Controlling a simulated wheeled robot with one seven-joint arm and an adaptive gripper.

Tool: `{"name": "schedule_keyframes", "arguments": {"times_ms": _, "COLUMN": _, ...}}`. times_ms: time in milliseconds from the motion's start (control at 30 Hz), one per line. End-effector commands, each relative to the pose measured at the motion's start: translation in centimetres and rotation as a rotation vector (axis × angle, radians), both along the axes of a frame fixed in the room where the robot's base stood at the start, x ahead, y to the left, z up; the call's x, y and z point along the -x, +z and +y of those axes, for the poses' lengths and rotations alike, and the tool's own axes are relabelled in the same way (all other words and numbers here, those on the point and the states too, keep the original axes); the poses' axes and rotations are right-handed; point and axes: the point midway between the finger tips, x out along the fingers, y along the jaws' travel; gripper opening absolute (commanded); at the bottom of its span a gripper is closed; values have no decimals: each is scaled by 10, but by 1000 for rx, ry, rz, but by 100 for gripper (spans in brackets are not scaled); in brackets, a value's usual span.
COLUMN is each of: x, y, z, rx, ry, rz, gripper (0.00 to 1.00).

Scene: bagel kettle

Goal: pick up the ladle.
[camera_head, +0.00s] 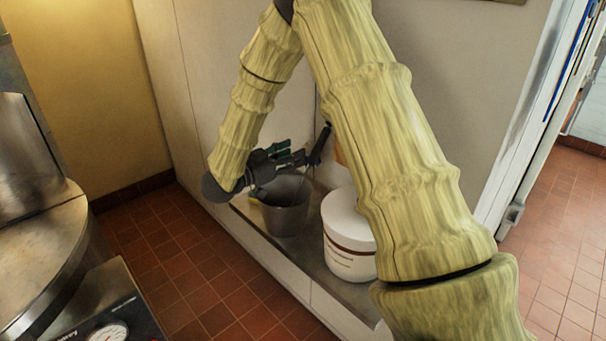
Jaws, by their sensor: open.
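My gripper (308,154) is small in the picture, above the rim of a grey bucket (284,212). It points to the right and its jaws are open. I cannot make out the ladle for sure. A dark slanted piece shows at the gripper's right end, but I cannot tell whether it is a finger or a handle. The inside of the bucket is mostly hidden by my gripper and wrist. I see nothing held between the fingers.
A white tub (349,257) stands right of the bucket on a low ledge (300,258) along the wall. My arm hides part of the tub and the wall behind. A round metal kettle (45,250) and a dial scale (104,328) are at the left. Tiled floor (205,290) between is clear.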

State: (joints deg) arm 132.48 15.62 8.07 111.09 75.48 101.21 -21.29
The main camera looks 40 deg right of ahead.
Motion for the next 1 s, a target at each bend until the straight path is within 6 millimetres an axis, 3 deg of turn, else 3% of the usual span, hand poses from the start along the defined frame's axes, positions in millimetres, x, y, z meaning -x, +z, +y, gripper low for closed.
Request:
{"name": "schedule_keyframes", "arguments": {"times_ms": 167, "x": 2, "y": 2, "z": -5, "rx": 10, "ry": -14, "rz": 8, "gripper": 45}}
{"name": "schedule_keyframes", "arguments": {"times_ms": 500, "x": 0, "y": 3, "z": -48, "rx": 9, "ry": -12, "rz": 7, "gripper": 45}}
{"name": "schedule_keyframes", "arguments": {"times_ms": 767, "x": 0, "y": 2, "z": -63, "rx": 9, "ry": -11, "rz": 8, "gripper": 45}}
{"name": "schedule_keyframes", "arguments": {"times_ms": 1000, "x": 1, "y": 1, "z": -92, "rx": 9, "ry": -13, "rz": 6, "gripper": 45}}
